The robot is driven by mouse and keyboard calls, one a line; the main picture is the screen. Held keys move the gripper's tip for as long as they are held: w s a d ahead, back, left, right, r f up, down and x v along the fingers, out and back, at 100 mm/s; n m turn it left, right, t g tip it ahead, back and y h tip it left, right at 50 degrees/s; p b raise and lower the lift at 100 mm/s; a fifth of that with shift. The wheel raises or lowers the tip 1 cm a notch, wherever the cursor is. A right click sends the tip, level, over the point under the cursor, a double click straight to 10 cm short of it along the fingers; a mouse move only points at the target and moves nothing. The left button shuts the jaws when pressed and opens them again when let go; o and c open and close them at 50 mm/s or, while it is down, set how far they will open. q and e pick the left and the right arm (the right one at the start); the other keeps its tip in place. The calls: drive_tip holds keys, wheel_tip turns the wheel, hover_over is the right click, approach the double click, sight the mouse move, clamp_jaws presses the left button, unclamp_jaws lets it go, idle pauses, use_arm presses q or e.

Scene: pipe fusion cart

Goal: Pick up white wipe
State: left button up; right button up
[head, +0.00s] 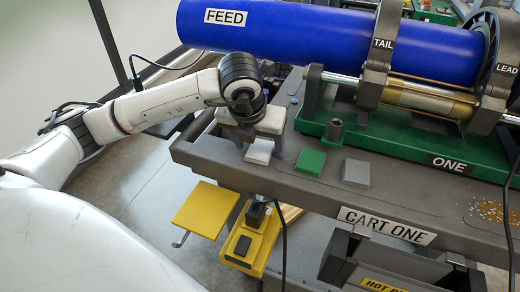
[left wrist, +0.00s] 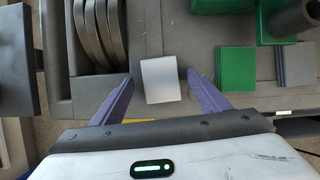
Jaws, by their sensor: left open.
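The white wipe (head: 259,151) is a small flat pale square lying on the grey cart top near its left end. In the left wrist view the white wipe (left wrist: 160,80) lies between and just beyond the tips of my left gripper (left wrist: 158,92). The left gripper (head: 257,145) is open, with its purple fingers apart and pointing down over the wipe in the head view. Nothing is between the fingers' grip. My right gripper is in neither view.
A green square (head: 310,162) and a grey square (head: 356,173) lie to the right of the wipe. A blue pipe (head: 330,40) sits in clamps on the green base (head: 385,145) behind. A yellow plate (head: 205,209) and a yellow tray (head: 262,240) hang below the cart edge.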

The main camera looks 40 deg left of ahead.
sight(258, 151)
use_arm(q)
drive_tip(key=c, duration=1.1)
wheel_tip(258, 151, up, 10)
drive_tip(key=shift+r, duration=0.1)
